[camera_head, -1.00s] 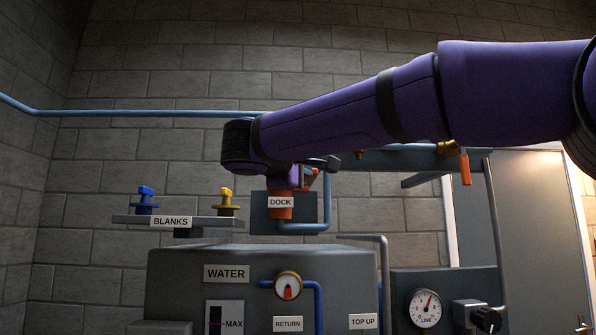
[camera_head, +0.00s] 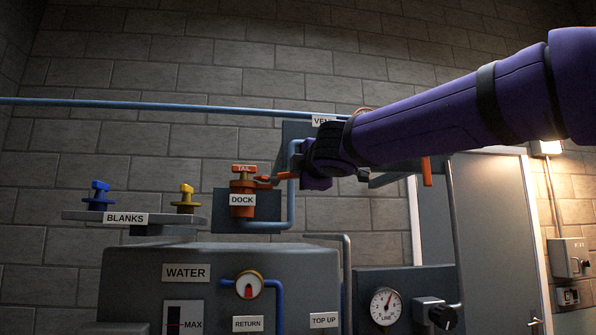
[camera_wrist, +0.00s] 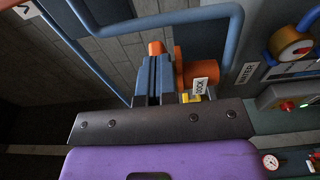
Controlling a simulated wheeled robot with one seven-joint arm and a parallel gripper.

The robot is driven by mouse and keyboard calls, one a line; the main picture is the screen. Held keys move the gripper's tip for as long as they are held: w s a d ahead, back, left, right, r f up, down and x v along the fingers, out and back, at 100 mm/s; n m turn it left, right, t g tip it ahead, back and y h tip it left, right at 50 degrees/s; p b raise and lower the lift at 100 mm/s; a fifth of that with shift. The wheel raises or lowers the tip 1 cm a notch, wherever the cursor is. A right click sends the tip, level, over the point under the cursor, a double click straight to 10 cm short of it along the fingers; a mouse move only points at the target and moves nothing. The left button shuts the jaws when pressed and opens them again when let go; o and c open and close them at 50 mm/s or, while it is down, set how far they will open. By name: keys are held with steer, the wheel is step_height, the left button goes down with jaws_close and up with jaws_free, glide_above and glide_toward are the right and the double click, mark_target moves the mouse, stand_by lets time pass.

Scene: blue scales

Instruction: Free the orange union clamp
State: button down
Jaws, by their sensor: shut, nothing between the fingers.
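The orange fitting (camera_head: 242,193) with a TAIL tag on its top stands at the DOCK sign, upright against a dark plate. An orange lever (camera_head: 275,178) sticks out from its right side towards my gripper. I cannot tell which orange part is the union clamp. My gripper (camera_wrist: 156,62) is shut and empty. In the wrist view its fingers hide part of the orange fitting (camera_wrist: 181,66), and orange also shows just beyond the tips. Whether the fingers touch the lever is not clear. In the head view my wrist hides most of the fingers.
A blue pipe (camera_head: 291,205) bends up close to the right of the dock. The BLANKS shelf (camera_head: 135,218) holds a blue plug (camera_head: 98,196) and a yellow plug (camera_head: 186,198). Below stands the WATER tank (camera_head: 220,256). Another orange handle (camera_head: 427,172) hangs farther right.

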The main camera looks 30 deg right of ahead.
steer(key=shift+w+d, duration=0.8)
steer(key=shift+d, duration=0.35)
steer(key=shift+w+d, duration=0.8)
steer(key=shift+d, duration=0.35)
